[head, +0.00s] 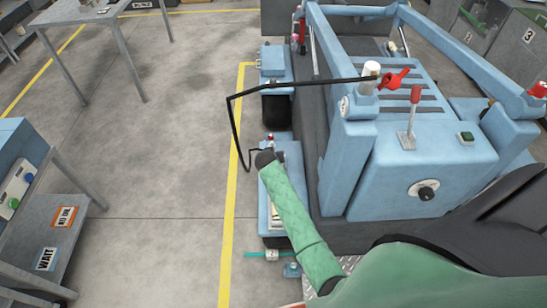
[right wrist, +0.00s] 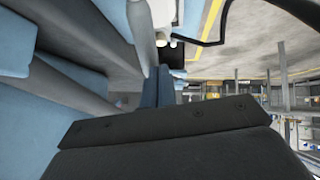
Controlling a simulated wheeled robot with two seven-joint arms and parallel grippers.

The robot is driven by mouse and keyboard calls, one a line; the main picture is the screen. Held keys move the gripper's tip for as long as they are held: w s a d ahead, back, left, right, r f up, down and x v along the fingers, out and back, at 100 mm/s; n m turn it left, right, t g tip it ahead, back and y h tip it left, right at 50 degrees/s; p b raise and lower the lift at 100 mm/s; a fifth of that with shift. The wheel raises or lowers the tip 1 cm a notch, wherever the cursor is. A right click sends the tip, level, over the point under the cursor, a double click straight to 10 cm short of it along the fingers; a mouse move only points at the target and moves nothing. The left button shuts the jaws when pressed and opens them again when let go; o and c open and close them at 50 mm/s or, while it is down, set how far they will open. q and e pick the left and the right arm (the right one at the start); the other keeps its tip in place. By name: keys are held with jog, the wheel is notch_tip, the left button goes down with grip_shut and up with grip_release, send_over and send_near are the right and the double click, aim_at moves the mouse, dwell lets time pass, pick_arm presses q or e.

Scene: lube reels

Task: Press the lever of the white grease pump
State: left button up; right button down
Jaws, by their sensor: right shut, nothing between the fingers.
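A pale cylinder with a white top (head: 371,70) stands at the near left corner of the light blue machine, with a red handle (head: 395,79) beside it. I cannot tell whether it is the white grease pump. A lever with a red grip (head: 415,95) stands upright on the machine's box. My right arm, in a green sleeve, reaches up and left across a low light blue unit at the machine's left side and hides part of it. In the right wrist view my right gripper (right wrist: 157,88) is shut and empty. My left gripper is out of view.
A thin black hose (head: 234,125) loops from the cylinder leftward and down to near my arm's dark end. Light blue beams (right wrist: 70,60) crowd the wrist view's left. Open floor with a yellow line (head: 234,190) lies left, before a grey shelf (head: 70,230).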

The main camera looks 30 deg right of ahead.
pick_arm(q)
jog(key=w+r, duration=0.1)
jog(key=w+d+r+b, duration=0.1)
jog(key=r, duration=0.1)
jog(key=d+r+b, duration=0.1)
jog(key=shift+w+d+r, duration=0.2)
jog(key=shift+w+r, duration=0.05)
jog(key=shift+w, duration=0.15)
pick_arm(e)
jog(key=v, duration=0.8)
jog(key=shift+f, duration=0.2)
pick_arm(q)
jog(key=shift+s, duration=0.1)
pick_arm(e)
jog(key=shift+s, duration=0.1)
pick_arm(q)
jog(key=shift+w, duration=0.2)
